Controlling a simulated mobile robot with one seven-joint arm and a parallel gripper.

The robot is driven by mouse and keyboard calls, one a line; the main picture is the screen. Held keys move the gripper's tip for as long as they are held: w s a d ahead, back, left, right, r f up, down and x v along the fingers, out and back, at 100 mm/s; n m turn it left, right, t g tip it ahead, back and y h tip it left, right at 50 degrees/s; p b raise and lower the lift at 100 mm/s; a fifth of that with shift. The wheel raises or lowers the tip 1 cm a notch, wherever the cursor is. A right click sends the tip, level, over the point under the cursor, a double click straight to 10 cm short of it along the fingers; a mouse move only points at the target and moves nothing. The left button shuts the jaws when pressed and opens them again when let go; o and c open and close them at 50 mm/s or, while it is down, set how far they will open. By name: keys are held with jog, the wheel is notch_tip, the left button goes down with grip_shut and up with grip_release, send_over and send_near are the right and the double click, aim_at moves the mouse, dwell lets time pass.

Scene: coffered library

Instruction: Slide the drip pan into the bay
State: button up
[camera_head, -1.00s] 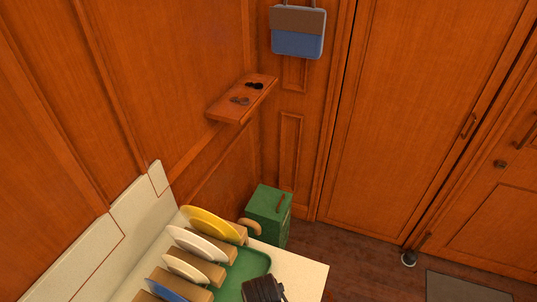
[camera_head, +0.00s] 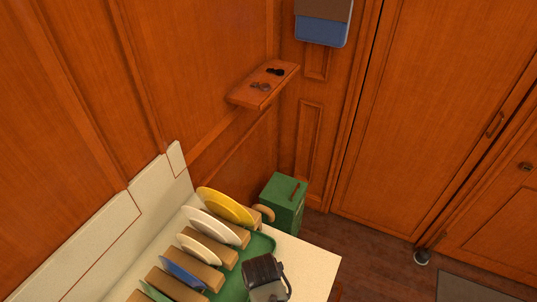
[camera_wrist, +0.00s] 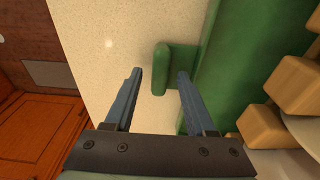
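The green drip pan (camera_head: 262,245) lies on the pale counter beside a wooden rack holding several plates. In the wrist view the pan (camera_wrist: 228,75) fills the right side, with a short green handle (camera_wrist: 163,72) sticking out from its edge. The bay is not clearly identifiable. My gripper (camera_wrist: 160,74) is open, its two blue-grey fingers apart, with the handle showing between and just beyond the fingertips. I cannot tell whether either finger touches it. In the head view my gripper (camera_head: 265,290) is at the pan's right side; its fingertips are hidden.
Wooden rack blocks (camera_wrist: 265,127) and plates, including a yellow plate (camera_head: 226,206), stand close along the pan. A green box (camera_head: 283,203) stands beyond the counter (camera_head: 315,262). The counter right of my gripper is clear.

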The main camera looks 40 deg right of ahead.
dwell(0.3)
jog(key=r, duration=0.4)
jog(key=a+r, duration=0.1)
jog(key=r, duration=0.3)
jog(key=r+b, duration=0.1)
jog(key=r, duration=0.4)
jog(key=shift+s+a, duration=0.2)
jog(key=shift+s, duration=0.15)
jog(key=shift+w, duration=0.1)
